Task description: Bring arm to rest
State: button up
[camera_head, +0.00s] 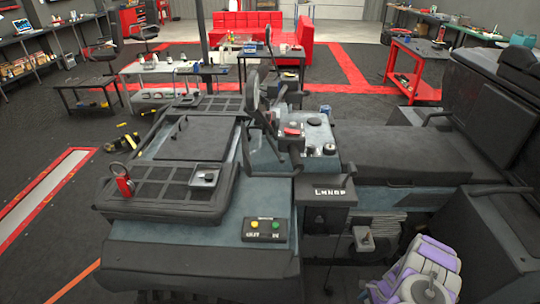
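I cannot make out my gripper or its fingers in the head view. A purple and grey rounded part (415,276) shows at the bottom right. I cannot tell whether it is part of my own body. A large dark machine (215,222) fills the middle of the view, with a steering wheel (253,89) and a raised control console (300,140) on it.
Behind are a low grey table (160,70), a red workbench (412,66) and red sofas (247,24). Dark floor is open at left.

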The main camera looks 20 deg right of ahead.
jog(key=w+a+r+n+g, duration=0.1)
jog(key=w+a+r+n, duration=0.25)
jog(key=r, duration=0.55)
jog(key=w+a+r+n, duration=0.2)
jog(key=w+a+r, duration=0.15)
jog(key=r, duration=0.55)
jog(key=a+r+n+g+h, duration=0.1)
jog(key=a+r+n, duration=0.2)
jog(key=a+r, duration=0.45)
jog(key=a+r+n, duration=0.2)
jog(key=a+r, duration=0.3)
jog(key=r, duration=0.6)
jog(key=s+a+r+n+h, duration=0.1)
jog(key=s+a+r+n, duration=0.5)
jog(key=s+a+r, duration=0.6)
jog(key=s+a+r+n+h, duration=0.1)
jog(key=s+a+r+n, duration=0.1)
jog(key=s, duration=0.5)
jog(key=s+a+r+n+g+h, duration=0.1)
jog(key=s+a+r+n, duration=0.1)
jog(key=s, duration=0.5)
jog(key=shift+s+r+n, duration=0.25)
jog(key=shift+r+n, duration=0.1)
jog(key=shift+r, duration=0.1)
jog(key=shift+d, duration=0.1)
jog(key=shift+c, duration=0.9)
